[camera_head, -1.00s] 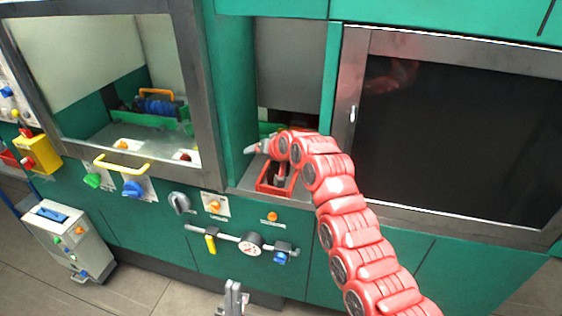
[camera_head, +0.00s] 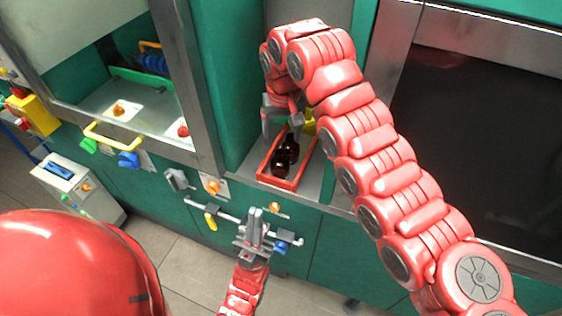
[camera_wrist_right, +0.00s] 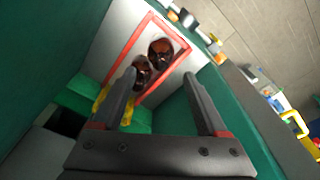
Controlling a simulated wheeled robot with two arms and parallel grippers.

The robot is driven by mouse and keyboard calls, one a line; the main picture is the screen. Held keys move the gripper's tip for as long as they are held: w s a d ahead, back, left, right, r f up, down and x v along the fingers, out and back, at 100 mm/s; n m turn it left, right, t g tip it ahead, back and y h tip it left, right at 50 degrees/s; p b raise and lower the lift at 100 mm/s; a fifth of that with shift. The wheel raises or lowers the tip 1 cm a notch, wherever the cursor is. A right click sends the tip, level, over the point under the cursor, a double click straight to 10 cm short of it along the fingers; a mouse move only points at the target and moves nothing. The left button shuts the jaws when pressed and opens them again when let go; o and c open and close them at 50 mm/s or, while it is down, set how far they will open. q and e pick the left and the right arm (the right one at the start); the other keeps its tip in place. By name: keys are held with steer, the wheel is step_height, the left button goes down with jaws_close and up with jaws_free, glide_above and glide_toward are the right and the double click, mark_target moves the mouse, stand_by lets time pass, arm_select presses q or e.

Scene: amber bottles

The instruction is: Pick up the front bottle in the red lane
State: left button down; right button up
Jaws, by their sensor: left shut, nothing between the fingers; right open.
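The red lane (camera_head: 274,182) is a narrow red-walled tray in the recess. Two dark amber bottles stand in it: the front bottle (camera_head: 279,163) is nearer the recess's front edge, with another bottle (camera_head: 291,146) just behind it. In the right wrist view the front bottle (camera_wrist_right: 161,50) shows higher up and the rear bottle (camera_wrist_right: 141,72) lies close to the left finger. My right gripper (camera_head: 282,124) is open and points down over the rear part of the lane. Its fingers (camera_wrist_right: 159,76) touch no bottle that I can make out. My left gripper (camera_head: 255,214) is shut and empty, low in front of the cabinet.
A yellow piece (camera_head: 309,124) stands behind the red lane, and green parts (camera_wrist_right: 85,96) lie beside it in the wrist view. A green wall (camera_head: 235,100) and metal post bound the recess on the left. A dark glass panel (camera_head: 480,140) is on the right.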

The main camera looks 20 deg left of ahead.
mark_target(281, 154)
steer(key=f, duration=0.2)
steer(key=f+p, duration=0.1)
steer(key=f, duration=0.4)
steer(key=shift+w+a+f, duration=0.3)
steer(key=shift+a+f, duration=0.1)
steer(key=shift+w+f, duration=0.2)
steer(key=shift+f, duration=0.3)
steer(key=shift+f+p, duration=0.25)
steer(key=shift+p, duration=0.25)
step_height(281, 154, down, 4)
steer(key=p, duration=0.3)
steer(key=shift+w+a+f, duration=0.1)
steer(key=shift+w, duration=0.05)
steer(key=shift+w+f, duration=0.1)
steer(key=shift+f, duration=0.25)
steer(key=c, duration=1.1)
steer(key=shift+r, duration=0.15)
